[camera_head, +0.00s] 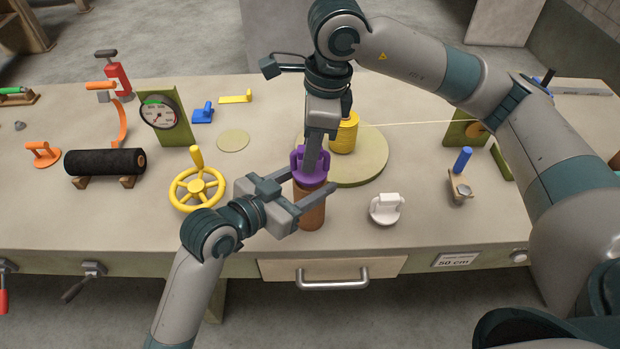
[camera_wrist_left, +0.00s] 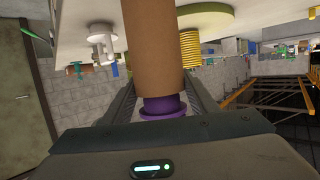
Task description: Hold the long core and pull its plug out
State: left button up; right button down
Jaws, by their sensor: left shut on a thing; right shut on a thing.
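The brown long core (camera_head: 311,215) stands upright near the front edge of the bench. It also fills the upper middle of the left wrist view (camera_wrist_left: 152,45). My left gripper (camera_head: 312,203) is shut on the core near its top, one finger on each side. The purple plug (camera_head: 311,167) is at the core's top end. In the left wrist view a purple neck and flange (camera_wrist_left: 163,108) show beyond the core's end. My right gripper (camera_head: 311,160) comes down from above and is shut on the plug. I cannot tell how deep the plug sits or whether the core touches the bench.
A yellow spool (camera_head: 346,133) stands on a round green disc (camera_head: 368,170) just behind. A yellow handwheel (camera_head: 197,187) is to the left, a white knobbed piece (camera_head: 386,209) to the right. A black roll (camera_head: 105,162) lies at the far left. A drawer (camera_head: 333,269) is below.

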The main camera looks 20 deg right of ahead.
jog(key=shift+r, duration=1.2)
jog(key=shift+r, duration=0.2)
jog(key=shift+r, duration=1.75)
notch_tip(320, 180, up, 2)
jog(key=shift+r, duration=0.25)
jog(key=s+d+r, duration=0.1)
jog(key=s+d, duration=0.5)
jog(key=s, duration=0.1)
jog(key=shift+s+d+r, duration=0.25)
jog(key=shift+d+r, duration=0.1)
pick_arm(q)
jog(key=o, duration=1.2)
